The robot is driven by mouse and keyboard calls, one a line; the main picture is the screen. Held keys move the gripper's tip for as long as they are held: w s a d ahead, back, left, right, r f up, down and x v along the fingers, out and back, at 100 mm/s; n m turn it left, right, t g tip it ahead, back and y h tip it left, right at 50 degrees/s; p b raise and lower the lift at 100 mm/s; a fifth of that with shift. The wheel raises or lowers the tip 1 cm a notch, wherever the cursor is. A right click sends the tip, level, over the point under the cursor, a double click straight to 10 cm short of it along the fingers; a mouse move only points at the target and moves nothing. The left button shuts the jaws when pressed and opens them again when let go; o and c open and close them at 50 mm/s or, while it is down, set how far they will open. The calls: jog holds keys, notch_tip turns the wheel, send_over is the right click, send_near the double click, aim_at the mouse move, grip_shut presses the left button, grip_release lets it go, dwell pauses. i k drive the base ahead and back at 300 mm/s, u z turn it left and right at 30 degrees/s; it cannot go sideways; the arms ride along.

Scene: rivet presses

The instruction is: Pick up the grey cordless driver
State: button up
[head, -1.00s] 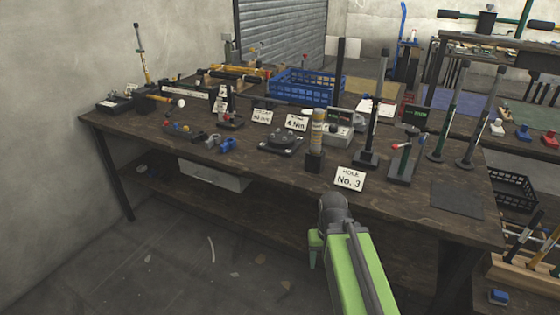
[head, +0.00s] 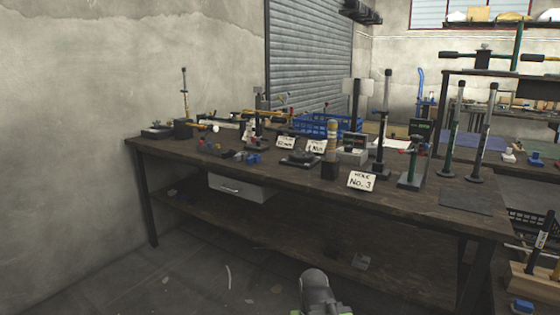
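I cannot pick out the grey cordless driver with certainty. A small grey object (head: 360,261) rests on the bench's lower shelf in the head view, too small to identify. Small dark and blue items (head: 253,157) lie on the left part of the bench top. Only a dark grey rounded joint and a bit of green of my own arm show at the bottom edge. My gripper is not visible.
A dark wooden workbench (head: 290,192) carries a "No. 3" card (head: 361,181), upright presses (head: 382,125) and a blue crate (head: 342,123). A grey drawer (head: 238,188) hangs below. Floor in front at left is mostly clear. A wooden rack (head: 532,284) stands lower right.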

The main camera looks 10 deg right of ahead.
aim_at(332, 124)
jog(key=k, duration=0.65)
jog(key=u, duration=0.6)
jog(key=i, duration=1.2)
jog(key=z, duration=0.7)
jog(key=i, duration=0.65)
jog(key=z, duration=0.2)
jog(key=k, duration=0.85)
jog(key=z, duration=0.15)
jog(key=i, duration=1.9)
jog(key=u, duration=0.1)
